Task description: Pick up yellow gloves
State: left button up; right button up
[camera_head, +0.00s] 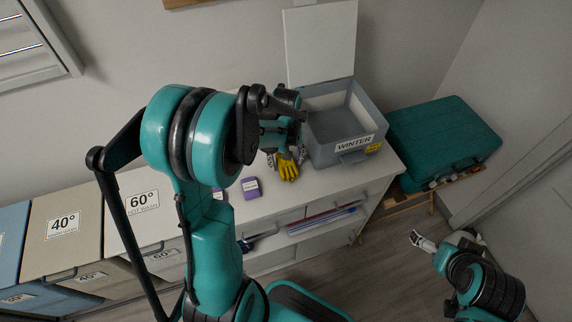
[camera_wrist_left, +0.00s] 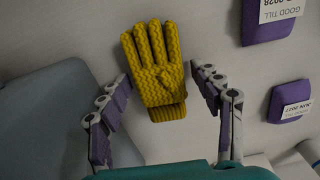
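The yellow knitted gloves (camera_head: 287,168) lie on the white counter (camera_head: 318,184), left of the grey box, partly hidden by my left gripper in the head view. In the left wrist view the gloves (camera_wrist_left: 155,65) lie flat, fingers pointing away, cuff towards me. My left gripper (camera_wrist_left: 160,92) is open, its two fingers on either side of the gloves, with a gap on both sides. In the head view my left gripper (camera_head: 285,150) is just above the gloves. My right gripper (camera_head: 422,240) is low at the right, over the floor; its finger opening is too small to tell.
An open grey box (camera_head: 325,152) labelled WINTER stands right of the gloves. Purple packets (camera_head: 251,188) lie to the left, and also show in the left wrist view (camera_wrist_left: 289,101). A teal case (camera_head: 440,135) stands at the right. Labelled bins (camera_head: 62,240) line the left.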

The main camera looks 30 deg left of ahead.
pick_arm(q)
jog(key=c, duration=0.8)
